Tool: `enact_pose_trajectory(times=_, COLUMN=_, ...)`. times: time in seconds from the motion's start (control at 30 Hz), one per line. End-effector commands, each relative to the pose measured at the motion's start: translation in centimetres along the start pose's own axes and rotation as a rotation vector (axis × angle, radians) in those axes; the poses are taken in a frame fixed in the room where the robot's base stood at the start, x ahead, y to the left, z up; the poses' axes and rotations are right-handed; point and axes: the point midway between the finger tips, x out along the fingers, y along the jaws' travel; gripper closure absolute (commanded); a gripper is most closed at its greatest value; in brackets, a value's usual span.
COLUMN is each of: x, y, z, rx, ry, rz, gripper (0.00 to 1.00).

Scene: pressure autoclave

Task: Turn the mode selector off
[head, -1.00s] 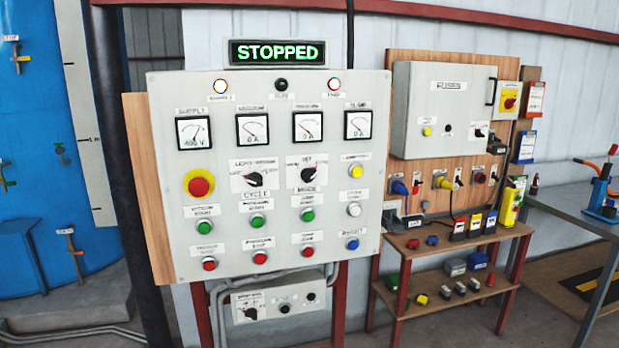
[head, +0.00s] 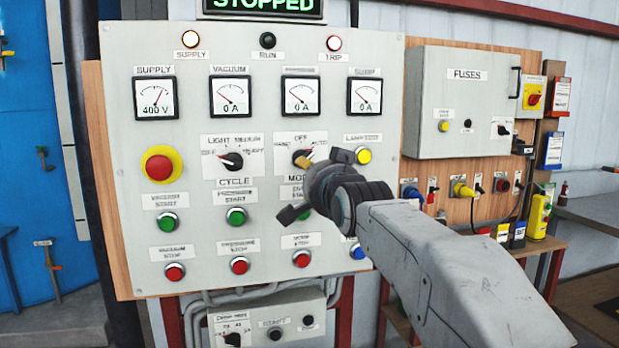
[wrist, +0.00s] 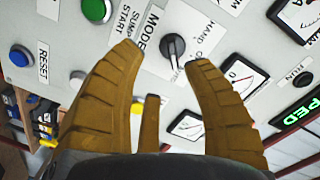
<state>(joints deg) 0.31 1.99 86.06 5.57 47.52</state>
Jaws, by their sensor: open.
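The mode selector (head: 300,157) is a black rotary knob on the grey control panel (head: 120,110), with OFF printed above it and MODE below. My gripper hides part of it in the head view. In the wrist view the knob (wrist: 173,46) shows clearly, its white mark toward the bottom of that picture, away from the HAND label. In the head view my gripper (head: 308,160) is in front of the knob.
The cycle selector (head: 232,160) is left of the mode knob. A yellow lamp-test button (head: 363,155) is close on the right. Green start buttons (head: 235,217) and red stop buttons (head: 239,265) are below. Meters (head: 300,95) are above, and a fuse box (head: 462,100) is at right.

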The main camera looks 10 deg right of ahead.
Motion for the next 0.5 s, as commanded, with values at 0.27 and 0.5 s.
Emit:
enact_pose_trajectory(times=0.27, x=2.1, y=-1.0, z=-0.9, rx=0.046, ry=0.043, rz=-0.049, gripper=0.55)
enact_pose_trajectory(times=0.5, x=5.0, y=-1.2, z=-1.1, rx=0.045, ry=0.041, rz=-0.047, gripper=0.55)
